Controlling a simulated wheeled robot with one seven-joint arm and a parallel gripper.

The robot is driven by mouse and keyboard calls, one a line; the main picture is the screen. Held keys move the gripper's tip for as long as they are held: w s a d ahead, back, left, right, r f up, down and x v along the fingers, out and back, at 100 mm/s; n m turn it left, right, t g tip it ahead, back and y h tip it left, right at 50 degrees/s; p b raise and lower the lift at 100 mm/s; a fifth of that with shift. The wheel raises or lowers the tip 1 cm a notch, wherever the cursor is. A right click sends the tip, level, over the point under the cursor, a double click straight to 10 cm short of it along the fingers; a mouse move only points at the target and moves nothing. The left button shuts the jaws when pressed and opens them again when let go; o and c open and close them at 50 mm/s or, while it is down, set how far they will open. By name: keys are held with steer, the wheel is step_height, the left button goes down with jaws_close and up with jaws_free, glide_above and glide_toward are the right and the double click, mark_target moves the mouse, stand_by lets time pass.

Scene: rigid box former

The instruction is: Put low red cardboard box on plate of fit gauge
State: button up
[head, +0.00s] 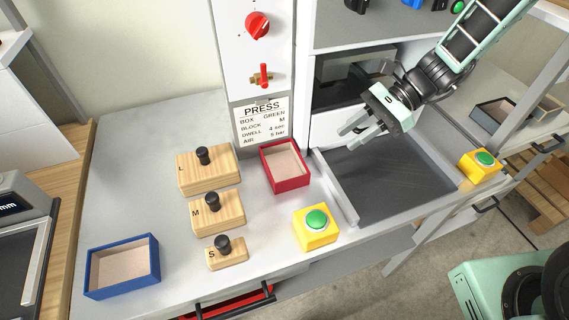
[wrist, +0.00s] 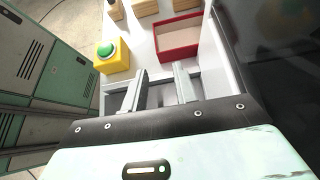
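The low red cardboard box (head: 291,187) stands open-topped on the grey bench, below the PRESS label, with a beige inside. It also shows in the wrist view (wrist: 178,53), beyond my fingertips. My gripper (head: 347,138) is open and empty, above the left part of the dark recessed bed, to the right of the box and apart from it. The wrist view shows a gap between its two fingers (wrist: 160,80). A grey device with a "mm" display (head: 9,207) at the left edge may be the fit gauge; a dark framed surface (head: 17,262) lies below the display, partly cut off.
Wooden blocks L (head: 207,172), M (head: 217,212) and S (head: 227,254) with black knobs stand left of the box. A yellow green-button box (head: 316,234) stands in front. A blue box (head: 122,267) lies front left. The metal-edged dark bed (head: 385,180) is empty.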

steer(key=p, duration=0.2)
glide_toward(295, 180)
steer(key=x, duration=0.3)
steer(key=w+x, duration=0.1)
steer(key=x, duration=0.1)
steer(key=shift+s+a+f, duration=0.1)
steer(key=shift+a+f, duration=0.05)
steer(key=shift+a, duration=0.05)
steer(key=x, duration=0.2)
steer(key=p+x, duration=0.1)
steer(key=x, duration=0.1)
steer(key=shift+s+a+f, duration=0.15)
steer(key=shift+s+a, duration=0.1)
steer(key=shift+s, duration=0.2)
steer(key=shift+a+f, duration=0.25)
steer(key=shift+c, duration=0.3)
jaws_close()
